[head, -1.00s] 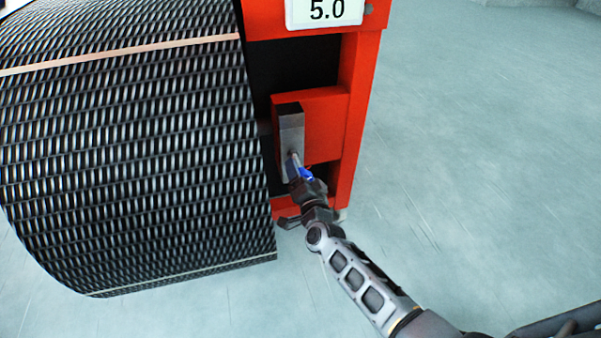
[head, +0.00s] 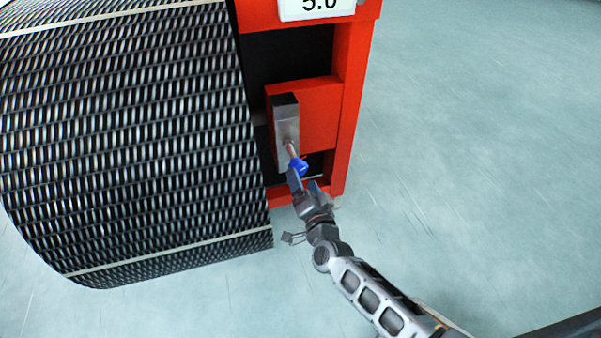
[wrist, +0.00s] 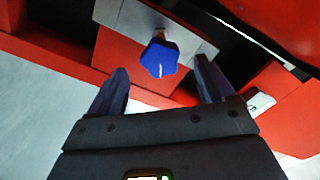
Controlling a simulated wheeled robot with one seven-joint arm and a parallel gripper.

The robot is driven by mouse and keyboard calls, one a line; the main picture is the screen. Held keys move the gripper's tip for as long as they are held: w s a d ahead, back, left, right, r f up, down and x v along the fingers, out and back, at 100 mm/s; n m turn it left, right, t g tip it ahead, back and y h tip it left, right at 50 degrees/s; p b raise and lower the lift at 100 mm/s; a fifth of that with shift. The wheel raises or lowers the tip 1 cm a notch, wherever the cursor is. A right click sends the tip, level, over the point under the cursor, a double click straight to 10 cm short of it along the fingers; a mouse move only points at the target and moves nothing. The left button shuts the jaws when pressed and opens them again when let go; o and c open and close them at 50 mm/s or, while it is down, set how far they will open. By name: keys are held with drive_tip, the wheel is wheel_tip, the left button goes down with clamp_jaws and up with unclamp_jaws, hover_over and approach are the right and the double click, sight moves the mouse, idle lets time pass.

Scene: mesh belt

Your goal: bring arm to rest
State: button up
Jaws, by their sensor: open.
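My gripper (head: 307,183) is open and empty just below and in front of a blue knob (head: 299,167) on a short shaft. The shaft comes out of a grey metal block (head: 285,122) mounted on the red frame (head: 353,110). In the wrist view the blue knob (wrist: 160,58) shows beyond and between the two spread fingertips (wrist: 162,75), with a visible gap on either side. The fingers do not appear to touch it.
A dark mesh belt roll (head: 130,140) with pale bands stands left of the frame. A white sign reading 5.0 (head: 318,6) is at the top, partly cut off. The pale floor (head: 480,150) to the right is clear.

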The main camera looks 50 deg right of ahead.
drive_tip(key=shift+s, duration=0.1)
idle(0.5)
drive_tip(key=s+a+r+n+y, duration=0.35)
drive_tip(key=s+a, duration=0.25)
drive_tip(key=s, duration=0.2)
drive_tip(key=s+a+r+n+t+y, duration=0.15)
drive_tip(key=s+a+r+n, duration=0.3)
drive_tip(key=s, duration=0.45)
drive_tip(key=s+a+r+n+g+y, duration=0.1)
drive_tip(key=s+a+r+n+y, duration=0.25)
drive_tip(key=s+a, duration=0.35)
drive_tip(key=s+a+r+n+y, duration=0.2)
drive_tip(key=s+r+n, duration=0.4)
drive_tip(key=s+r, duration=0.3)
wheel_tip(320, 180, up, 17)
drive_tip(key=w+p, duration=0.1)
drive_tip(key=p, duration=1.5)
drive_tip(key=shift+w+d+r+p, duration=0.15)
drive_tip(key=shift+d+p, duration=0.05)
drive_tip(key=shift+p, duration=0.2)
drive_tip(key=shift+m+h, duration=0.25)
idle(1.1)
